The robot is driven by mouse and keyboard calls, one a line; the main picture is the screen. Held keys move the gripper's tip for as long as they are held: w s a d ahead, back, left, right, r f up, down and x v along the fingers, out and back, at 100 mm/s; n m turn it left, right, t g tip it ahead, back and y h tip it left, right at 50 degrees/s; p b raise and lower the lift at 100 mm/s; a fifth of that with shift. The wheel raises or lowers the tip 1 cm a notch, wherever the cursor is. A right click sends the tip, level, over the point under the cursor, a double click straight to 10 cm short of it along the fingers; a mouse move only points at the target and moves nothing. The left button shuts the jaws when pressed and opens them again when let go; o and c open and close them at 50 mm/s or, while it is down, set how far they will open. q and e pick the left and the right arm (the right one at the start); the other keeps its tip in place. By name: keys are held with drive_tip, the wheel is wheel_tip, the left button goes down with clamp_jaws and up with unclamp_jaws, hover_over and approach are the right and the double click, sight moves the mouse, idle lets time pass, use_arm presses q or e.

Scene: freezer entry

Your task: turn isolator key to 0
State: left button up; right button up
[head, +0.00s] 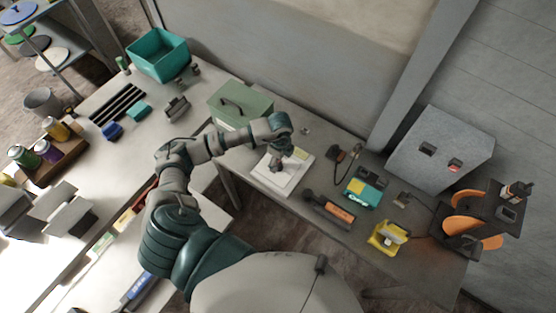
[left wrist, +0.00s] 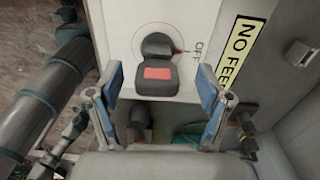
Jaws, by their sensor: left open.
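The isolator key (left wrist: 157,86) shows in the left wrist view as a dark block with a red patch, set below a dark round knob (left wrist: 156,45) on a pale panel (left wrist: 205,18). A thin red pointer and the word OFF are right of the knob. My left gripper (left wrist: 160,74) is open, with a blue-padded finger on each side of the key and gaps between. In the head view my left gripper (head: 277,165) is over the white panel (head: 293,184) on the bench and largely hides the key. No 0 mark is legible. My right gripper is not in view.
A yellow NO FEE... label (left wrist: 238,50) is right of the knob. A green case (head: 240,104) stands behind my left arm. A black and orange tool (head: 330,207), teal device (head: 363,193) and yellow item (head: 388,237) lie right of the panel. A grey box (head: 440,150) stands at right.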

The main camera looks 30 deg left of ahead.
use_arm(q)
drive_tip(key=shift+o, duration=0.6)
drive_tip(key=shift+r+p, duration=1)
drive_tip(key=shift+r, duration=0.25)
drive_tip(key=shift+a+r, duration=0.1)
drive_tip(key=shift+r, duration=2.15)
drive_tip(key=shift+r, duration=0.1)
wheel_tip(320, 180, up, 12)
drive_tip(key=shift+w, duration=0.25)
